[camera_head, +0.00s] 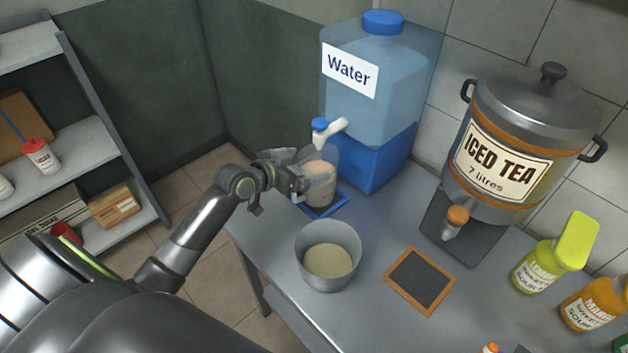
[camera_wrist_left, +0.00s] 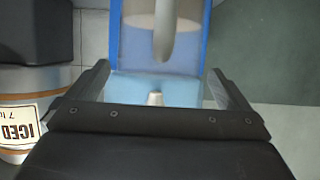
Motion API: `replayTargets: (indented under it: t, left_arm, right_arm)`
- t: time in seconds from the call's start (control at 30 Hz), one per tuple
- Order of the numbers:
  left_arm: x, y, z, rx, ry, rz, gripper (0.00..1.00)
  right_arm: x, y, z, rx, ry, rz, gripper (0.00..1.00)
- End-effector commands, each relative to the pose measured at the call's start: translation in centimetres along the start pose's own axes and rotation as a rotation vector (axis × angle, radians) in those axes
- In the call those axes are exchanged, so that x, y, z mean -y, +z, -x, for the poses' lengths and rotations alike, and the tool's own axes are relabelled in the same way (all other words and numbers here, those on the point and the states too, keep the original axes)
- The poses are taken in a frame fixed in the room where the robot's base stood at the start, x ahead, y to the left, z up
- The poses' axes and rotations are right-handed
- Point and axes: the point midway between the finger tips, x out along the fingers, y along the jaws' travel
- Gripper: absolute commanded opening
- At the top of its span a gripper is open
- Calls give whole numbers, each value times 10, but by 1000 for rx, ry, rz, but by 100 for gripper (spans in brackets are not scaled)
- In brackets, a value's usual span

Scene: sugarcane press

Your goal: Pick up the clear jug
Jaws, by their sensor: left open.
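The clear jug (camera_head: 320,188) stands upright on a blue tray (camera_head: 326,209) under the water dispenser's tap and holds a beige liquid. My left gripper (camera_head: 300,184) is at the jug's left side, with its jaws open. In the left wrist view, which looks upside down, the open fingers (camera_wrist_left: 160,72) lie either side of the jug (camera_wrist_left: 140,40), with its grey handle (camera_wrist_left: 165,30) between them. Whether a finger touches the handle cannot be told. My right gripper is not in view.
The blue water dispenser (camera_head: 375,85) stands behind the jug. A grey pot (camera_head: 328,277) with beige contents stands in front. A framed slate (camera_head: 420,282) and the iced tea urn (camera_head: 525,120) are to the right. Squash bottles (camera_head: 541,267) line the far right. Grey table (camera_head: 270,250) shows between them.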

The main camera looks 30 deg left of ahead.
Motion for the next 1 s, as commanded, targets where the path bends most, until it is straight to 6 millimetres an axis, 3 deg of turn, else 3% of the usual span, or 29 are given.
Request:
replayTargets:
  t: [0.3, 0.63, 1.0]
  left_arm:
    - [-1, -2, -35, -1, 0, 1, 100]
    - [-1, -1, -39, -1, 0, 0, 99]
    - [-1, -1, -39, -1, 0, 0, 50]
  right_arm:
    - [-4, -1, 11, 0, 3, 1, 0]
    - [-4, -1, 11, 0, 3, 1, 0]
    - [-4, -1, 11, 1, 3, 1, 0]
